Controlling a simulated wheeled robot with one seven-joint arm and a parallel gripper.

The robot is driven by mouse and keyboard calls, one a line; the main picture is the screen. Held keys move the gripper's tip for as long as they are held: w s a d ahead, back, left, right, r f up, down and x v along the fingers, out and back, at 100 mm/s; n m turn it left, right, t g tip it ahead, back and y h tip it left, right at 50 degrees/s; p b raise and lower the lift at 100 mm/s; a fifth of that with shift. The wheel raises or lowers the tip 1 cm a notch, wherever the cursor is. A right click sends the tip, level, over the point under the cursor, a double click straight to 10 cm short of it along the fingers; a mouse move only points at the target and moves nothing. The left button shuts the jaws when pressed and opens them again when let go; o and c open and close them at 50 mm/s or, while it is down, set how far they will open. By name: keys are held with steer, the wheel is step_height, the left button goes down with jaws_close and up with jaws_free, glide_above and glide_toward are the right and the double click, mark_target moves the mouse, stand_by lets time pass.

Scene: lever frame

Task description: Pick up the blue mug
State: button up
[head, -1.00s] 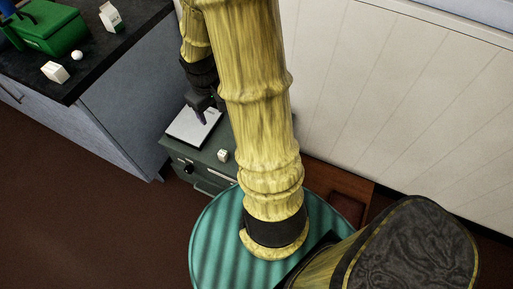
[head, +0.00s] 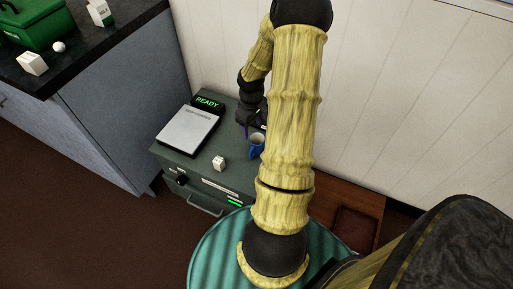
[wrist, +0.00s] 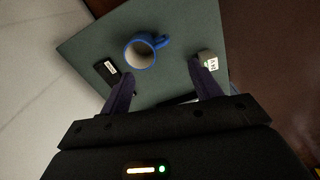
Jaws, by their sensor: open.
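The blue mug (head: 256,144) stands upright on the right part of the grey-green cabinet top (head: 232,172), partly behind my arm in the head view. In the wrist view the blue mug (wrist: 139,52) shows its pale inside, with its handle toward the upper right. My gripper (wrist: 163,78) is open and empty, its two dark purple fingers on either side below the mug in the picture. In the head view my gripper (head: 246,118) is close to the mug, and its fingertips are partly hidden.
A flat white-topped device (head: 188,131) with a READY display (head: 208,103) sits left of the mug. A small white box (head: 219,163) lies near the cabinet's front edge. A black labelled object (wrist: 107,70) is beside the mug. A dark counter (head: 100,55) stands left; a panelled wall is behind.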

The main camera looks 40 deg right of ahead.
steer(key=b, duration=0.4)
glide_above(253, 156)
step_height(253, 156, down, 12)
steer(key=shift+r, duration=0.15)
step_height(253, 156, down, 6)
steer(key=shift+a+r+b, duration=0.1)
steer(key=shift+b, duration=0.6)
steer(key=shift+c, duration=0.2)
steer(key=c, duration=1.3)
